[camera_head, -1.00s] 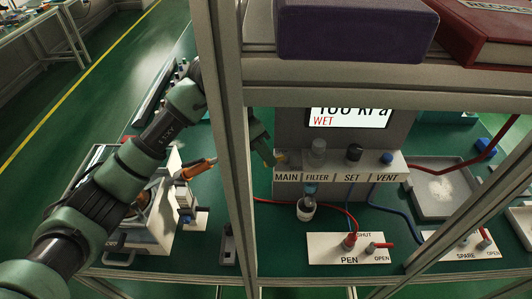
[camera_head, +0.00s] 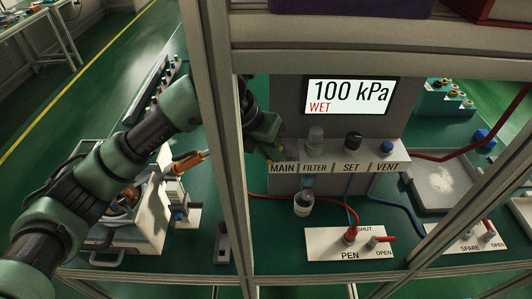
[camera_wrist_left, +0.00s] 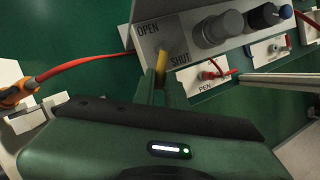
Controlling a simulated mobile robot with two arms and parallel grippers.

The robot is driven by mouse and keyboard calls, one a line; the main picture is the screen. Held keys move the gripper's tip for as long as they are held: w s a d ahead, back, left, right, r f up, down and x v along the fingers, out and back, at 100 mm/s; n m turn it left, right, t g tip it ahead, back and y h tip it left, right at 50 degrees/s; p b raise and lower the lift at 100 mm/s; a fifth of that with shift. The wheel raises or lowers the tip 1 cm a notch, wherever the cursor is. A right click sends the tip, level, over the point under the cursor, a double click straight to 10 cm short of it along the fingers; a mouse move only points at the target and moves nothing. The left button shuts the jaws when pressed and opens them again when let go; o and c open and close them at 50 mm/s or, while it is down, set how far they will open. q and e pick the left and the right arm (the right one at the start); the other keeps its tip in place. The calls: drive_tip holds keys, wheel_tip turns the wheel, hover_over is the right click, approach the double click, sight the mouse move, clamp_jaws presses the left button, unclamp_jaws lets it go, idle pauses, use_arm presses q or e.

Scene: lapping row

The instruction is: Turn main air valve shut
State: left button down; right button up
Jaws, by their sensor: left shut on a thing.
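The main air valve's yellow lever (camera_wrist_left: 161,64) shows in the left wrist view between the fingertips of my left gripper (camera_wrist_left: 160,82). The gripper is shut on it. The grey plate (camera_wrist_left: 147,45) around the lever is marked OPEN and SHUT; I cannot tell the lever's exact setting. In the head view my left gripper (camera_head: 269,143) is at the left end of the valve panel, just above the MAIN label (camera_head: 283,168), and hides most of the lever. My right gripper is not in view.
The display (camera_head: 347,97) reads 100 kPa and WET. FILTER, SET and VENT knobs sit right of MAIN. A frame post (camera_head: 222,150) stands in front of my left arm. Below are a small bottle (camera_head: 304,204), hoses and the PEN plate (camera_head: 320,243).

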use_arm(q)
drive_tip(key=shift+s+d+n, duration=0.1)
drive_tip(key=shift+d+n, duration=0.05)
drive_tip(key=shift+n, duration=0.35)
drive_tip(key=shift+r, duration=0.1)
drive_tip(key=c, duration=1.5)
unclamp_jaws()
drive_tip(key=shift+o, duration=0.2)
